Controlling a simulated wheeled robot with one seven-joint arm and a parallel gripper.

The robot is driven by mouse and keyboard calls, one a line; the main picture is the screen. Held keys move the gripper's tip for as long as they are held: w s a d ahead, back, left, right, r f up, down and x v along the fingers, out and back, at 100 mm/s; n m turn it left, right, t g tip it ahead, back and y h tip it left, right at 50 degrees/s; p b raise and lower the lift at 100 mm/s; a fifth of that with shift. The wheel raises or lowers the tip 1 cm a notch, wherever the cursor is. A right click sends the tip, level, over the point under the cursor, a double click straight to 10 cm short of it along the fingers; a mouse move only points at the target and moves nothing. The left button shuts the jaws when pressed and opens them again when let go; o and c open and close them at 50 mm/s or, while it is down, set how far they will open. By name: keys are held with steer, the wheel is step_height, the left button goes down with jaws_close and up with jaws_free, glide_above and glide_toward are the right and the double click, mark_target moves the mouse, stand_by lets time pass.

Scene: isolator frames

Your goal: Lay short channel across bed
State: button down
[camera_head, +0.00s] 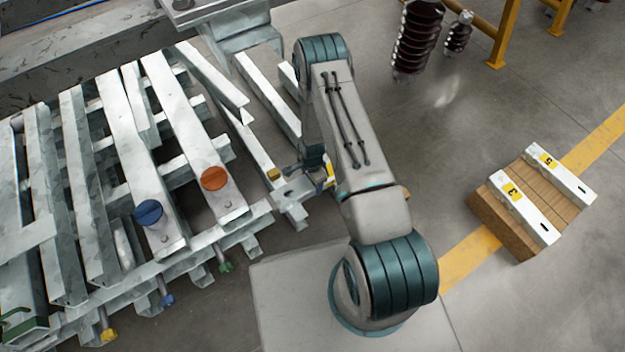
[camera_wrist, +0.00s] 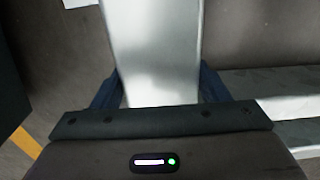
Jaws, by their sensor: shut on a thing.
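The bed is a rack of long grey steel channels (camera_head: 180,120) lying across rails, filling the left of the head view. My gripper (camera_head: 318,172) is at the bed's right edge, partly hidden by my arm. In the wrist view my gripper (camera_wrist: 158,92) has its two dark fingers on either side of a smooth grey channel (camera_wrist: 152,45), shut on it. In the head view a short grey piece (camera_head: 291,195) shows below my gripper, beside the rail end; it appears to be the held channel. Whether it touches the bed is unclear.
An orange knob (camera_head: 214,178) and a blue knob (camera_head: 148,212) stand on bed channels. White bars marked 3 (camera_head: 524,207) and 5 (camera_head: 560,173) lie on wooden blocks (camera_head: 497,222) at right. Dark ribbed insulators (camera_head: 418,40) and yellow railing (camera_head: 506,35) stand behind. Floor between is clear.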

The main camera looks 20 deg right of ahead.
steer(key=shift+f, duration=0.2)
steer(key=shift+c, duration=1.1)
jaws_free()
step_height(320, 180, up, 9)
steer(key=p, duration=0.3)
steer(key=shift+f+p, duration=0.2)
steer(key=shift+p, duration=0.15)
